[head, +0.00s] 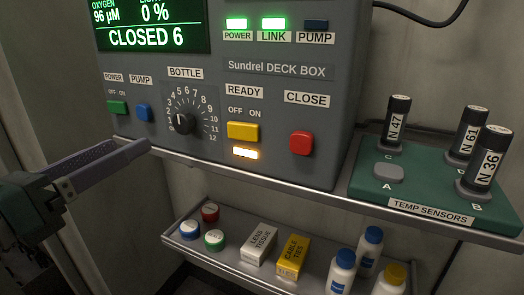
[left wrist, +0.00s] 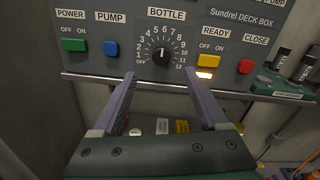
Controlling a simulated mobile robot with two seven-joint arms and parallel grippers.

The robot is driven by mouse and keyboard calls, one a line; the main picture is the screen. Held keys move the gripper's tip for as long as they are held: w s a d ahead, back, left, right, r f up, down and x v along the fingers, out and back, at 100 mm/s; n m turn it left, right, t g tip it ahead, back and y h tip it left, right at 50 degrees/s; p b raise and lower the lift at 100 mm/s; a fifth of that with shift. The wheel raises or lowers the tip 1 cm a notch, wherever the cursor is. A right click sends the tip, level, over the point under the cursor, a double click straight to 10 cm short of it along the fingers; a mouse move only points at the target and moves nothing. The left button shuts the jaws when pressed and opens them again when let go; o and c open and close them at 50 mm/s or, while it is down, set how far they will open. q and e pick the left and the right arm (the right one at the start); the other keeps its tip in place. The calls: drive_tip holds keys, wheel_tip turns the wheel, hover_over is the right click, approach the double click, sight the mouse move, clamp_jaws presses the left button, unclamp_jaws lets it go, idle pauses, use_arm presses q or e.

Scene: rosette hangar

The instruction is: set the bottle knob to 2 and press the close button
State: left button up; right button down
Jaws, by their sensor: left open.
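The bottle knob (head: 184,123) is a black dial on the grey deck box, ringed by numbers up to 12. Its white mark points roughly straight up, near 6; it also shows in the left wrist view (left wrist: 162,56). The display (head: 150,25) reads CLOSED 6. The red close button (head: 300,143) is at the right of the panel and also shows in the left wrist view (left wrist: 245,66). My left gripper (head: 138,148) is open and empty, below and left of the knob, apart from it. In the left wrist view its fingers (left wrist: 160,80) frame the area under the knob.
A green power switch (head: 117,108), blue pump switch (head: 143,112) and yellow ready switch (head: 242,131) with a lit lamp flank the knob. A metal ledge (head: 230,178) runs below. A temp sensors rack (head: 430,205) stands right; a lower shelf (head: 205,254) holds small goods.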

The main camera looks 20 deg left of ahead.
sight(180, 123)
use_arm(q)
drive_tip(key=w, duration=0.3)
drive_tip(key=w+p, duration=0.1)
drive_tip(key=w, duration=0.2)
drive_tip(key=w+d, duration=0.1)
drive_tip(key=w, duration=0.3)
drive_tip(key=shift+f+p, duration=0.2)
drive_tip(key=shift+p, duration=0.15)
drive_tip(key=shift+c, duration=0.3)
clamp_jaws()
